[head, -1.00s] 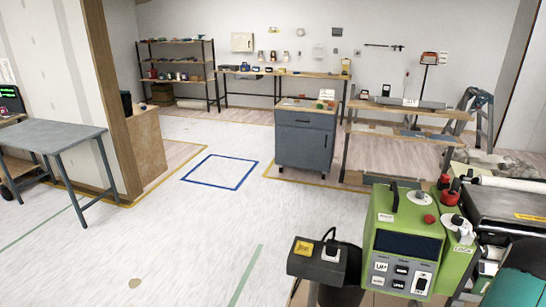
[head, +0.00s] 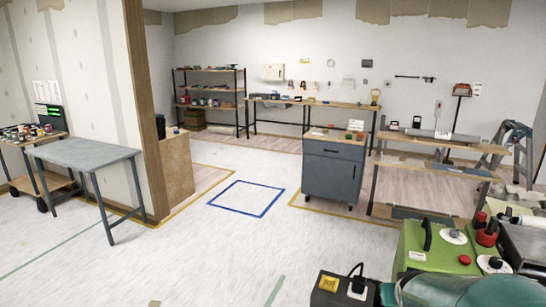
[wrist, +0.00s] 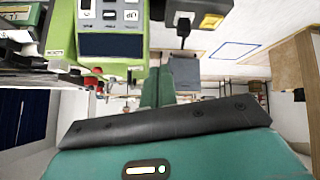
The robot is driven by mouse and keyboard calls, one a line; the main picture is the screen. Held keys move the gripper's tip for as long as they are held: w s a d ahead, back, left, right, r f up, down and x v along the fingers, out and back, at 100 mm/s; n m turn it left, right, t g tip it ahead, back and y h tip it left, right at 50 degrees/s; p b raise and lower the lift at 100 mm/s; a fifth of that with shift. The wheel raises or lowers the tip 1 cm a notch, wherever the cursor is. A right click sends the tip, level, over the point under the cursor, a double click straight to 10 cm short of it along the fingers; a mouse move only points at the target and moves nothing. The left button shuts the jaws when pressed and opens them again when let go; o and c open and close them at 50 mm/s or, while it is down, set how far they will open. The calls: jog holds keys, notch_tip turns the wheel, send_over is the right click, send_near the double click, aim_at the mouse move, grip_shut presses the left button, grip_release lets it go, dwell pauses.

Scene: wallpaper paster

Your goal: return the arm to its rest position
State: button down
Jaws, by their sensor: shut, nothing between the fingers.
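My arm, a grey-green rounded link (head: 450,289), crosses the bottom right corner of the head view and covers part of the green paster machine (head: 432,246). The wrist view is upside down. It shows the machine's green control box (wrist: 98,62) close by at upper left, with its dark display and buttons.
A black box with a yellow switch (head: 328,284) stands left of the machine. A blue-grey cabinet (head: 332,174), wooden benches (head: 440,166) and a grey side table (head: 85,153) stand farther off. The floor around the blue taped square (head: 245,199) is clear.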

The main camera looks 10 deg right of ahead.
jog(key=s+a+r+n+g+y, duration=0.1)
jog(key=s+a+r, duration=0.3)
jog(key=s+a, duration=0.4)
jog(key=s+a+r+n+g+y, duration=0.1)
jog(key=s+a+r+y, duration=0.2)
jog(key=s+a+r, duration=0.2)
jog(key=s+a, duration=0.3)
jog(key=a, duration=0.4)
jog(key=shift+a+r+n, duration=0.15)
jog(key=shift+a+n, duration=0.15)
jog(key=shift+a, duration=0.05)
